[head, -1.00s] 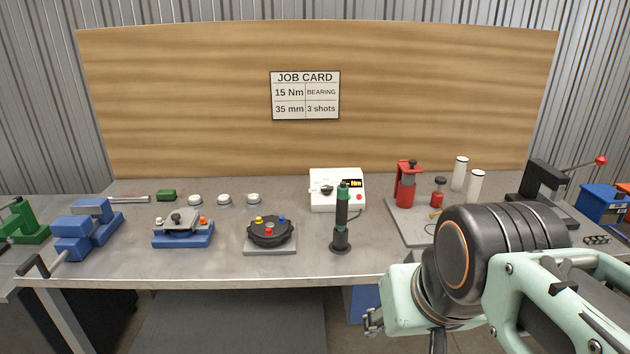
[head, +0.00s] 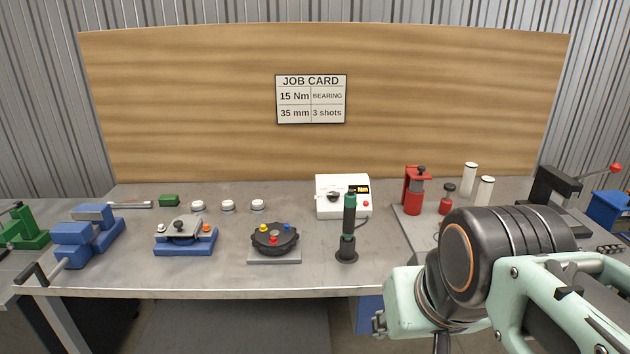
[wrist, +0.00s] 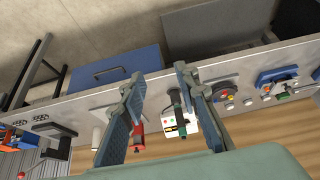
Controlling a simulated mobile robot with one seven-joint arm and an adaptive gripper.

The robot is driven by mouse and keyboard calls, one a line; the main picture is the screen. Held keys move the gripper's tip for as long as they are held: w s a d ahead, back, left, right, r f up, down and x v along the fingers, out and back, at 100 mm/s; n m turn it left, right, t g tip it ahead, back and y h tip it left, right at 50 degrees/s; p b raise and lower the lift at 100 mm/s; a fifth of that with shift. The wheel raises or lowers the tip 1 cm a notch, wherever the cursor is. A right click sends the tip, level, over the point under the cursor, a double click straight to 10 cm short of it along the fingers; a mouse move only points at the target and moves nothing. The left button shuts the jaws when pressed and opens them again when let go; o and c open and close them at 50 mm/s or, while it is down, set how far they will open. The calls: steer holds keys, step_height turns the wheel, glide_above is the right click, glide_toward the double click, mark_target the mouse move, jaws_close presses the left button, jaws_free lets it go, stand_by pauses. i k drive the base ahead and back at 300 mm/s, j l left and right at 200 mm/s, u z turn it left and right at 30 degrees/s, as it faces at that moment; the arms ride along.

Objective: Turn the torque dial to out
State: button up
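The white controller box (head: 325,209) stands at the back of the bench, with a black dial (head: 333,196) on its front face, a yellow "Nm" display and a red button. The dial's setting is too small to read. A green and black screwdriver (head: 348,226) stands upright in front of the box and hides part of its right side. In the wrist view, the box (wrist: 170,124) shows beyond my gripper (wrist: 156,76), between its two fingers. My gripper is open, empty and apart from the bench things.
A round black tray (head: 274,238) with coloured knobs and a blue fixture (head: 185,243) lie left of the screwdriver. A red press (head: 412,192) stands on the right. A job card (head: 311,99) hangs on the wooden backboard.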

mark_target(332, 196)
steer(key=i+j, duration=0.15)
steer(key=i, duration=0.3)
steer(key=i+j, duration=0.15)
steer(key=i, duration=0.25)
steer(key=i+j, duration=0.15)
steer(key=i, duration=0.3)
steer(key=i+j, duration=0.2)
steer(key=i, duration=0.2)
